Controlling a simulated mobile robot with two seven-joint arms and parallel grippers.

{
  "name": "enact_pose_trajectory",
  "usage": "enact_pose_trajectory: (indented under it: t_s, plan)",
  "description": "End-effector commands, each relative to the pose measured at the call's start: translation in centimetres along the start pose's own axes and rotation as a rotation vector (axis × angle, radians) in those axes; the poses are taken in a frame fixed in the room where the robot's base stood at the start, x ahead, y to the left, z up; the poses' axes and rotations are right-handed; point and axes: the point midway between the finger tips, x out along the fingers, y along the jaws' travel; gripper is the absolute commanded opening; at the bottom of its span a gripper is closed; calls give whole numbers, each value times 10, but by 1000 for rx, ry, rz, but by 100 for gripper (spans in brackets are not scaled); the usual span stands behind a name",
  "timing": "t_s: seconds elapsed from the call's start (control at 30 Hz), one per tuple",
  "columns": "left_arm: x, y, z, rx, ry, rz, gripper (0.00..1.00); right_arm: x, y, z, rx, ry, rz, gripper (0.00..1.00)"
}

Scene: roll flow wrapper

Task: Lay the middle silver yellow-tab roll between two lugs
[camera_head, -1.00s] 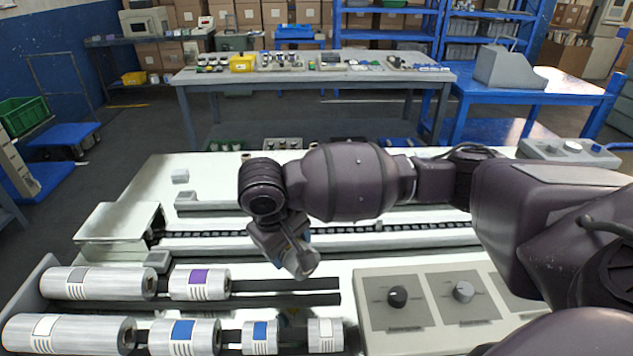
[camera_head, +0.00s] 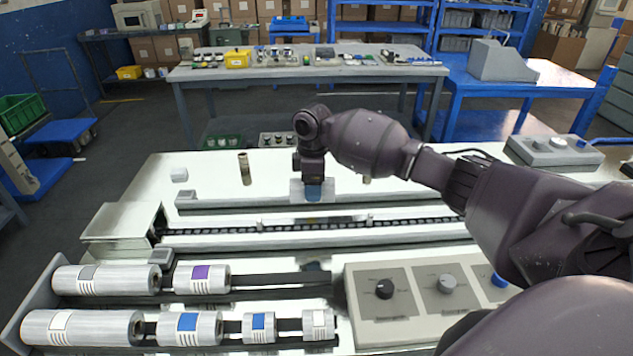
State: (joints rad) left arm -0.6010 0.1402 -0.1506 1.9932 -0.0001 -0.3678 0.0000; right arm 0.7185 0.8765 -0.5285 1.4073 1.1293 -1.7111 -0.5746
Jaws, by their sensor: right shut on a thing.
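My right gripper (camera_head: 313,196) points down over the chain channel (camera_head: 400,223), shut on the silver roll. The roll is largely hidden by the gripper, and I cannot make out a yellow tab. Two small pale lugs stand on the chain, a left lug (camera_head: 260,223) and a right lug (camera_head: 369,220); the gripper is between them from left to right and appears above the chain. I cannot tell whether the roll touches it. My left gripper is not in view.
Silver rolls with other tabs lie in the front racks: a purple-tab roll (camera_head: 202,279), a blue-tab roll (camera_head: 189,328) and several more. A control panel (camera_head: 418,301) with knobs stands at front right. A brown cylinder (camera_head: 244,168) stands behind the channel.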

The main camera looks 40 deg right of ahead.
Motion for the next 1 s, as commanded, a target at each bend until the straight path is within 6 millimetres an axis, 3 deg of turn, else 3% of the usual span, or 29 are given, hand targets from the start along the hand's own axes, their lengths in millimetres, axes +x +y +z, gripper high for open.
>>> enact_pose_trajectory:
  t_s: [0.37, 1.0]
  plan:
    - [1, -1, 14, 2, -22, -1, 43, 10, 7, 6, -39, -4, -15, 29]
    - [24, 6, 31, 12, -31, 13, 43, 78, 12, 7, -37, -6, -18, 29]
